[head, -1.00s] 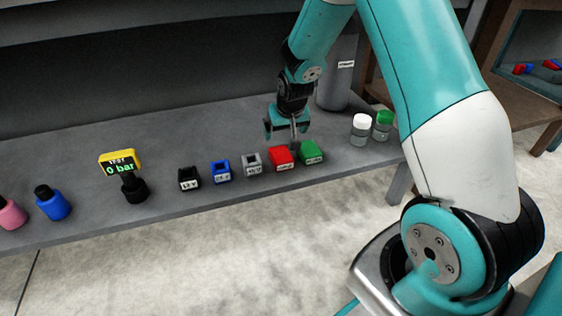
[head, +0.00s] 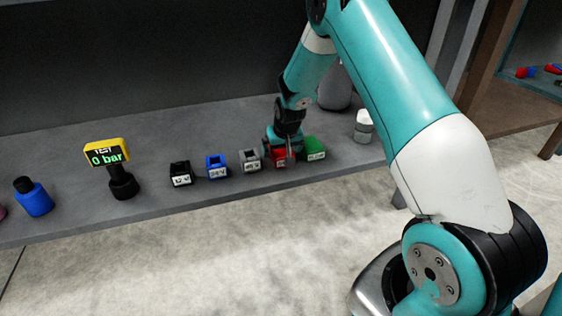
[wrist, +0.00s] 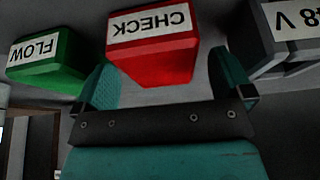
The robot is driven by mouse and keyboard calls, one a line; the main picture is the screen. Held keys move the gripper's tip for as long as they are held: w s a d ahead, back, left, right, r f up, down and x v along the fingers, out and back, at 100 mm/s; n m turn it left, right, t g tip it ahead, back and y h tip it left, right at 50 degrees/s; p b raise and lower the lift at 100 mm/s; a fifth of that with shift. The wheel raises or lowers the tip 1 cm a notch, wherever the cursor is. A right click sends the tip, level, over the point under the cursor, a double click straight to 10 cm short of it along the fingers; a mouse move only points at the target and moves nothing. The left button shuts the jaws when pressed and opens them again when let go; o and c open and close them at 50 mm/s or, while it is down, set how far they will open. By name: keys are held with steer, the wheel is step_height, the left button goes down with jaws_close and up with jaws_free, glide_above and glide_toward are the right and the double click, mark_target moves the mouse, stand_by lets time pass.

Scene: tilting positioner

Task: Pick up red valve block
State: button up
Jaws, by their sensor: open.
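The red valve block (head: 280,162) sits on the grey bench between the grey block and the green block. In the wrist view the red block (wrist: 160,62) has a white label reading CHECK and lies ahead of and between the two teal fingers. My gripper (head: 281,143) is open, low over the red block, and partly hides it in the head view. In the wrist view my gripper (wrist: 165,88) has one finger towards each side of the block. I cannot tell whether the fingers touch it.
A green block (head: 315,149) labelled FLOW and a grey block (head: 249,160) stand close on either side. Blue (head: 217,167) and black (head: 180,174) blocks, a yellow gauge (head: 107,153) and a blue bottle (head: 35,201) are further left. A white-capped jar (head: 363,127) stands right.

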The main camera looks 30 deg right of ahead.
steer(key=shift+w+f, duration=0.2)
steer(key=shift+f, duration=0.5)
steer(key=shift+r, duration=0.1)
steer(key=c, duration=1.5)
steer(key=shift+w+r, duration=0.1)
steer(key=shift+r, duration=0.05)
